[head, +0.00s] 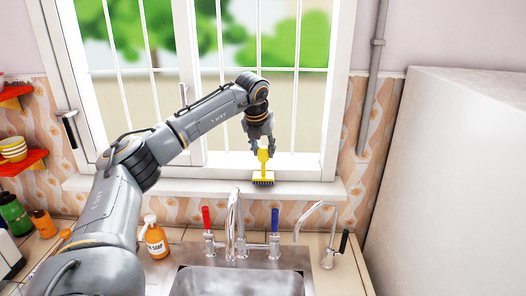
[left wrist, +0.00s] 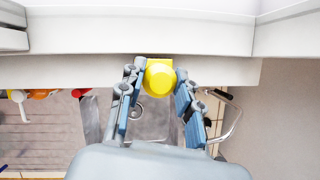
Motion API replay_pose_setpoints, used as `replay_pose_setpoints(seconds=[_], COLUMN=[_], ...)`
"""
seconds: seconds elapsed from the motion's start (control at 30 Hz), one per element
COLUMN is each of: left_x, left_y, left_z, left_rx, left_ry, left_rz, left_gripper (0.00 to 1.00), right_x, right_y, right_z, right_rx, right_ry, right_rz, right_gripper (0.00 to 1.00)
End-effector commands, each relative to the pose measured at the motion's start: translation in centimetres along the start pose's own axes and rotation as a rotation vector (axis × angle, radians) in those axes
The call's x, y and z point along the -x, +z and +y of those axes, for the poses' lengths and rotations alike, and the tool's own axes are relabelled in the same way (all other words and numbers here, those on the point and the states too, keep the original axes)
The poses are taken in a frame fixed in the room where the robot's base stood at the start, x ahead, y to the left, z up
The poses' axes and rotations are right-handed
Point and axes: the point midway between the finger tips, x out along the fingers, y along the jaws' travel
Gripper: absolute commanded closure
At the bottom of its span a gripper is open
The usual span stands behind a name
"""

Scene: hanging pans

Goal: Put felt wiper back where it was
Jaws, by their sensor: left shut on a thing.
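The felt wiper (head: 263,178) has a yellow handle and a dark blue pad at its lower end. It is upright at the window sill (head: 205,187), in front of the barred window. I cannot tell whether its pad touches the sill. My left gripper (head: 261,142) is above it, shut on the top of its handle. In the left wrist view the yellow handle end (left wrist: 160,77) is between the two fingers of the left gripper (left wrist: 157,72), and the pad is hidden. My right gripper is in neither view.
Below the sill are a sink (head: 238,283), a curved faucet (head: 233,225) with red and blue handles, and a smaller tap (head: 318,210). An orange soap bottle (head: 155,238) stands left of the sink. A large white block (head: 450,180) fills the right.

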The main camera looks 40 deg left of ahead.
Motion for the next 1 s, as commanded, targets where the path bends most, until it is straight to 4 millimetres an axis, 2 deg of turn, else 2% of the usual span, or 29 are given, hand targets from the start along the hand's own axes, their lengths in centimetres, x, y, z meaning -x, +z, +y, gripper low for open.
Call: replay_pose_setpoints(seconds=[0.17, 0.5, 0.53, 0.63, 1.0], left_x=[-1.7, -2.1, -2.1, -2.0, -1.6], left_y=[-0.9, -1.1, -1.1, -1.0, -0.8], left_z=[0.1, 0.0, 0.0, 0.0, 0.0], left_rx=[0.000, 0.000, 0.000, 0.000, 0.000], left_ry=[0.001, -0.001, -0.001, -0.001, -0.001], left_rz=[0.001, 0.000, 0.000, 0.000, -0.001], left_gripper=[0.98, 0.98, 0.64, 0.44, 0.44], right_x=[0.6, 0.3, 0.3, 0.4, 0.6], right_y=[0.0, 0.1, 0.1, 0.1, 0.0], right_z=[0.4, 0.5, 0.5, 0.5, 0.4], right_rx=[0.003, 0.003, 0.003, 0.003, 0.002], right_ry=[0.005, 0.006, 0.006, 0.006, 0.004], right_rz=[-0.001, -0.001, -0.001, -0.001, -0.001], right_gripper=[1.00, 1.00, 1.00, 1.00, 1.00])
